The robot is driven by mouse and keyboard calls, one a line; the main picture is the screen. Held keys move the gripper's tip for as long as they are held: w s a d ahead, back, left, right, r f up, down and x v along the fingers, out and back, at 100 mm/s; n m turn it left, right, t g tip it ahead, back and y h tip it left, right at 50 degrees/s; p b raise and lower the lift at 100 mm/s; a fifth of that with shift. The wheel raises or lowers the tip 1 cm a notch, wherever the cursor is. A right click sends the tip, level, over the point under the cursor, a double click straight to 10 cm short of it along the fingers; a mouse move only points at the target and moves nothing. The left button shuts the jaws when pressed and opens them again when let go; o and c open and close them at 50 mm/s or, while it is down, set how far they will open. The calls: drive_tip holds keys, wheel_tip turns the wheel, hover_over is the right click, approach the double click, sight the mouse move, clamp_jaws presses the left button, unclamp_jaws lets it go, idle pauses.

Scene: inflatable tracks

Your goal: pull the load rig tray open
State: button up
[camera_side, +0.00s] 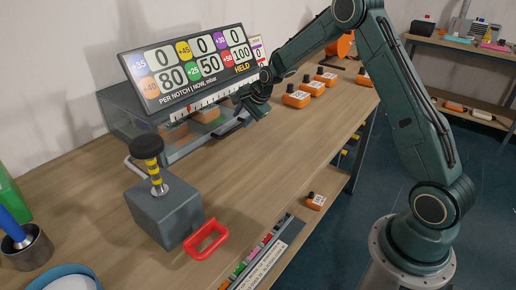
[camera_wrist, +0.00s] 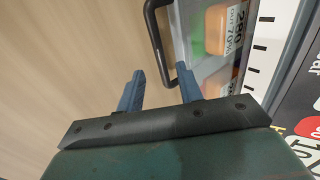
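The load rig (camera_side: 150,97) is a grey see-through cabinet under a slanted number board (camera_side: 190,68). Its tray (camera_side: 185,147) holds orange and green blocks; the wrist view shows an orange block (camera_wrist: 216,30) inside. A dark bar handle (camera_side: 232,129) is on the tray's front and also shows in the wrist view (camera_wrist: 153,32). My gripper (camera_side: 246,100) is at the right end of the rig, close to this handle. In the wrist view its blue fingers (camera_wrist: 160,88) are apart, with the handle's near end between or just beyond their tips. Contact cannot be told.
A grey block with a black-knobbed plunger (camera_side: 165,205) and a red handle (camera_side: 206,240) stands at the front of the bench. Several orange weights (camera_side: 297,96) stand behind my gripper. The bench (camera_side: 260,160) in front of the tray is clear.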

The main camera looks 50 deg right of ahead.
sight(235, 129)
drive_tip(key=shift+x, duration=2.65)
clamp_jaws()
